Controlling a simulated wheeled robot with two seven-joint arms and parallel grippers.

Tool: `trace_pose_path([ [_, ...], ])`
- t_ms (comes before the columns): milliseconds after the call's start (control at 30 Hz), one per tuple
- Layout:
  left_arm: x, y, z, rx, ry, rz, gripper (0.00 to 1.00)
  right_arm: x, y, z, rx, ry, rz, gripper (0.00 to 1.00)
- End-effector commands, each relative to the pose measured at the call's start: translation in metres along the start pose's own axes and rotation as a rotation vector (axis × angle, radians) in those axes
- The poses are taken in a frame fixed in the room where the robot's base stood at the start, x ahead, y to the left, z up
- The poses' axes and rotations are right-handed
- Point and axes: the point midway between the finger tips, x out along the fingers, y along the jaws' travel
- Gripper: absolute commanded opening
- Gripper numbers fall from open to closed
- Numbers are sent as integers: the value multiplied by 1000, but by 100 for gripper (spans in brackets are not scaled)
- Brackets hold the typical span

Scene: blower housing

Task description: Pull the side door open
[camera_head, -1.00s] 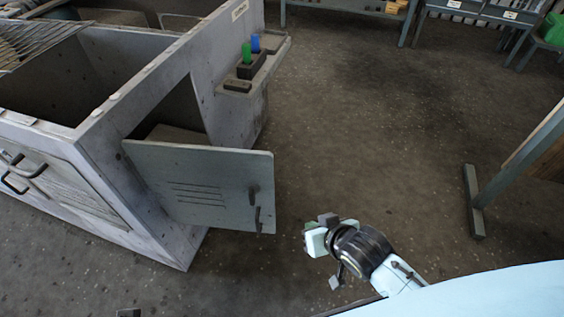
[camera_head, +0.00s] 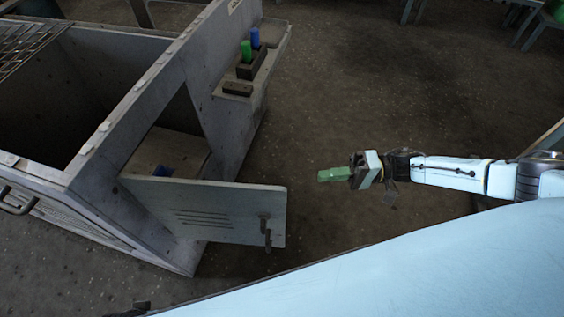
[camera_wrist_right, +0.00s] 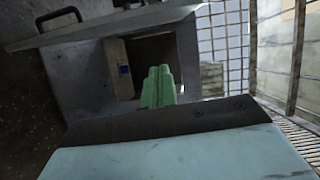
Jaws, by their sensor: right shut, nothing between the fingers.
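The side door (camera_head: 205,212) is a grey panel with louvre slots and a dark handle (camera_head: 265,228) near its free edge. It stands swung out from the housing (camera_head: 135,120), and the opening behind it shows. My right gripper (camera_head: 322,175) is shut and empty, to the right of the door's free edge and apart from it. In the right wrist view the green fingers (camera_wrist_right: 158,88) are together and point toward the opening, with the door (camera_wrist_right: 110,30) at upper left. My left gripper is not identifiable; a small dark part shows at the bottom edge.
A ledge on the housing holds a dark block (camera_head: 252,64) with a green and a blue peg. A blue item (camera_head: 162,171) lies inside the opening. Floor (camera_head: 340,110) right of the housing is clear. Table legs stand at the far right.

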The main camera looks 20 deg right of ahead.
Motion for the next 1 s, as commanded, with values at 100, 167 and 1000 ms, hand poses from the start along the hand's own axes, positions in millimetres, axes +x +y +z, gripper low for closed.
trace_pose_path([
  [100, 2, -1, 3, 0, -4, -1, 36, -11, -4, 2, 46, -33, -4, 0],
  [167, 2, -1, 3, 0, -4, -1, 36, -8, -4, 3, 53, -39, -6, 0],
  [1000, -6, 4, -3, 1, 3, 5, 36, 95, -8, 43, 52, -37, -8, 0],
])
